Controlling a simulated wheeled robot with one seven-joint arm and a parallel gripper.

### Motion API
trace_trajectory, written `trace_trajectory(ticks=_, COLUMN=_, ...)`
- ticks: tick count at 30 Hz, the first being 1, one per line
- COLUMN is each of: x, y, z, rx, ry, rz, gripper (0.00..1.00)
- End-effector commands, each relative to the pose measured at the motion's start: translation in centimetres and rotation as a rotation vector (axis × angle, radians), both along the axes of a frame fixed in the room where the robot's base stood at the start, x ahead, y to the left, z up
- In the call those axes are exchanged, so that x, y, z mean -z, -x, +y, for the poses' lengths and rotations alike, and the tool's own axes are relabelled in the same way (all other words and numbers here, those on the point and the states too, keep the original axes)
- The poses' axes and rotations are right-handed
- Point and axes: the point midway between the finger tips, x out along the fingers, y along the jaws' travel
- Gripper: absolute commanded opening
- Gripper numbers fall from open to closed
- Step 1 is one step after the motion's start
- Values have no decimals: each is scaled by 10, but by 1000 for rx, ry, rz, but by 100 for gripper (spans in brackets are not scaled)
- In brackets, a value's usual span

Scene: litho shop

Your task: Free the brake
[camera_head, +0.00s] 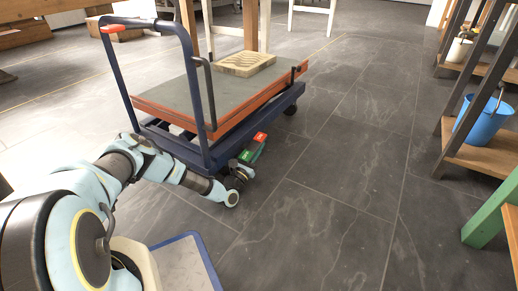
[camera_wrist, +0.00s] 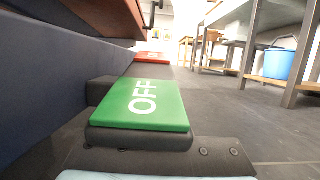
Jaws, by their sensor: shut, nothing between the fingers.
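The brake of the platform cart has a green pedal (camera_head: 249,156) and a red pedal (camera_head: 260,138) low at its near right corner. In the wrist view the green pedal (camera_wrist: 146,103) is large and reads OFF. The red pedal (camera_wrist: 152,57) lies farther back; its lettering is not readable. My gripper (camera_head: 242,174) is shut and empty, low by the corner of the cart, just short of the green pedal.
The cart (camera_head: 190,97) has a blue frame, a push handle and a raised grey deck bearing a wooden block (camera_head: 245,64). A blue bucket (camera_head: 482,119) stands on a shelf at right. The tiled floor (camera_head: 335,185) right of the cart is clear.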

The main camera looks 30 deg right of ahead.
Motion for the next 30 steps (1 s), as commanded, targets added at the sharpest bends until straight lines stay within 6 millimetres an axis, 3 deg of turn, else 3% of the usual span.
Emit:
trace_trajectory(ticks=5, x=1, y=3, z=7, rx=-2, ry=-1, rz=1, gripper=0)
trace_trajectory(ticks=18, x=22, y=32, z=58, rx=-1, ry=0, rz=2, gripper=0)
trace_trajectory(ticks=30, x=25, y=35, z=62, rx=0, ry=0, rz=0, gripper=0)
